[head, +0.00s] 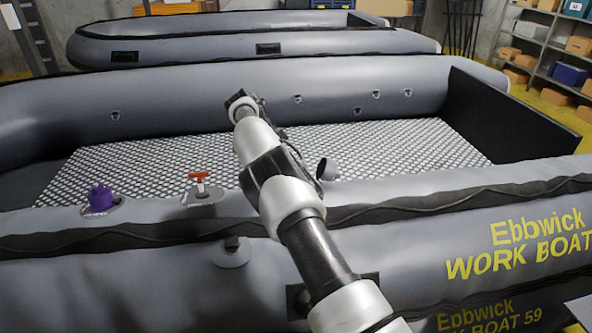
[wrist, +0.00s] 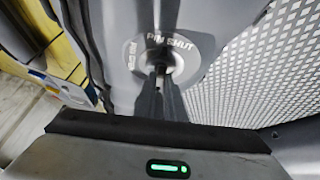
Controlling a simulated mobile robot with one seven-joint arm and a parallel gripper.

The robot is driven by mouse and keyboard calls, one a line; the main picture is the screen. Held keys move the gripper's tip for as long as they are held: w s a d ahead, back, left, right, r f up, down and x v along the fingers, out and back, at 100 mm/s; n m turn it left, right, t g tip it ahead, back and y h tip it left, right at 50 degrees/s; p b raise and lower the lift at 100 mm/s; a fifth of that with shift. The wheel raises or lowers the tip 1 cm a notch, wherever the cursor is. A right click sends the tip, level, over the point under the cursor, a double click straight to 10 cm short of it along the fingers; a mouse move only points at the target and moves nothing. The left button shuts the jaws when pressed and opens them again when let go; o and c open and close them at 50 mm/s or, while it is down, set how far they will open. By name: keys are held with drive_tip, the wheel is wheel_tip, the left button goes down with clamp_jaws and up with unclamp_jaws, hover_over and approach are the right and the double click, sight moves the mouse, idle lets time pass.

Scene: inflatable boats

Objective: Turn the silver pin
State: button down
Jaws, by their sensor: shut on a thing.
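In the wrist view, a round grey valve plate (wrist: 182,50) is set in the boat's grey tube. White raised lettering on it reads "PIN SHUT", with another word at its left that is hard to read. The silver pin (wrist: 160,69) stands at the plate's centre, small and mostly covered by my fingers. My gripper (wrist: 160,84) is shut on the pin, its two dark narrow fingers reaching down to the plate. In the head view my arm crosses the near tube, and the gripper and pin are hidden behind it.
On the near tube (head: 390,196), left of my arm, are a red T-handle valve (head: 200,180) and a purple cap (head: 101,195). The chequered deck (head: 400,143) lies beyond. A second boat (head: 200,45) and shelves (head: 545,50) stand behind.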

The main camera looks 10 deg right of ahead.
idle(0.3)
drive_tip(key=c, duration=1.8)
unclamp_jaws()
drive_tip(key=shift+c, duration=0.2)
drive_tip(key=shift+r, duration=0.1)
